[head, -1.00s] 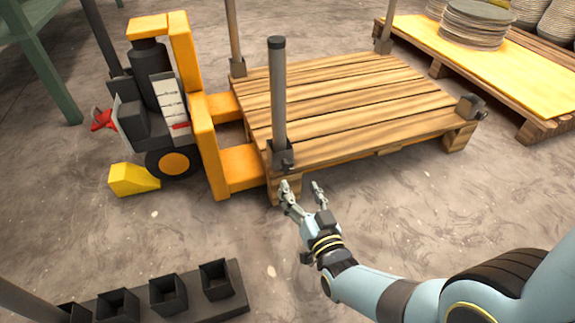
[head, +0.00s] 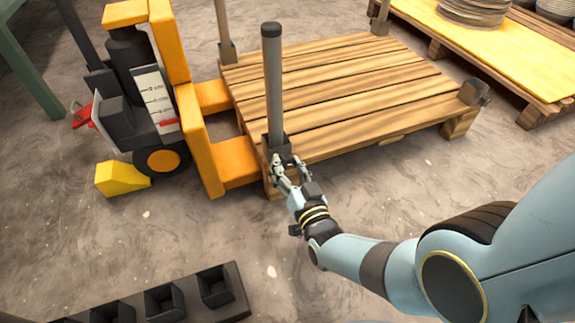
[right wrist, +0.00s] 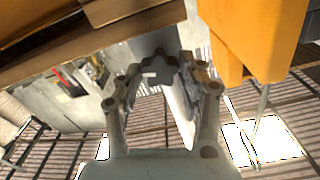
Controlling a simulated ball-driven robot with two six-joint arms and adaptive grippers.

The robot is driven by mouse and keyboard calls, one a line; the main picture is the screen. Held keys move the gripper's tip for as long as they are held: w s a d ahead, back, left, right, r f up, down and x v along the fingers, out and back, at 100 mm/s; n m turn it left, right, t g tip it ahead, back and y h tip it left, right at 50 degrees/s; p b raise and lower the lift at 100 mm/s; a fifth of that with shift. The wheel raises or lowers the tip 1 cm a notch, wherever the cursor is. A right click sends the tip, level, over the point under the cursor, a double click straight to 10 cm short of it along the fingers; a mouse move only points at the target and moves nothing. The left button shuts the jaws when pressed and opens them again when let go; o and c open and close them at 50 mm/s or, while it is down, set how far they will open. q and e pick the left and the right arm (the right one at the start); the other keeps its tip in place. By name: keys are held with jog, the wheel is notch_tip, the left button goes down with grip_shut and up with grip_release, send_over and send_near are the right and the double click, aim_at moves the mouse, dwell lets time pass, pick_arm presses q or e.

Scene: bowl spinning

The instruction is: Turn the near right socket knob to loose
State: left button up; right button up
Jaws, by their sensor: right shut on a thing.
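The wooden pallet (head: 350,85) has a dark socket (head: 278,148) at its near corner, with a grey post (head: 273,85) standing upright in it. My right gripper (head: 288,168) is at this socket, just below and in front of it. In the right wrist view, a dark grey star-shaped knob (right wrist: 158,76) with a small pale mark sits between the fingertips of my right gripper (right wrist: 157,80), which is shut on it. In the head view the fingers hide the knob. My left gripper is not in view.
A yellow forklift (head: 200,140) has its forks under the pallet's left side. An empty corner socket (head: 474,92) is on the pallet's right. A dark rack of square holders (head: 238,290) lies at the lower left. Another pallet with stacked discs (head: 472,12) is upper right. The floor between is clear.

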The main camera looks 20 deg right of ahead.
jog(key=shift+c, duration=1.3)
jog(key=shift+n, duration=0.3)
jog(key=n, duration=0.9)
jog(key=shift+a+n, duration=0.15)
jog(key=shift+n, duration=0.25)
jog(key=n, duration=0.5)
jog(key=shift+f, duration=0.1)
jog(key=n, duration=0.5)
jog(key=shift+a+f+n, duration=0.1)
jog(key=shift+n, duration=0.3)
